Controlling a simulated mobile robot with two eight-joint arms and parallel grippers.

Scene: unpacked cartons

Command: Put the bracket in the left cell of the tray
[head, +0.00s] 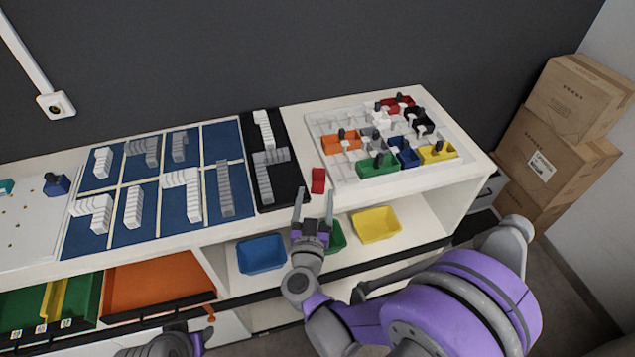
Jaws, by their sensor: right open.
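My right gripper (316,196) is open over the front edge of the white counter, its two fingers apart. A small red block (318,180) lies just beyond the fingertips, between the black tray and the white board. The black tray (295,196) holds white and grey ribbed, angled pieces. A blue tray (152,228) to its left is split by white lines into several cells, with white and grey ribbed pieces, some L-shaped. I cannot tell which piece is the bracket, nor which tray is meant. Of my left arm only a part shows at the bottom edge; its fingers are not visible.
A white board (345,175) at right holds several coloured knobbed pieces. Below the counter are blue (261,254), green (336,238) and yellow (376,224) bins and an open orange drawer (155,283). Cardboard boxes (560,150) stand at right.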

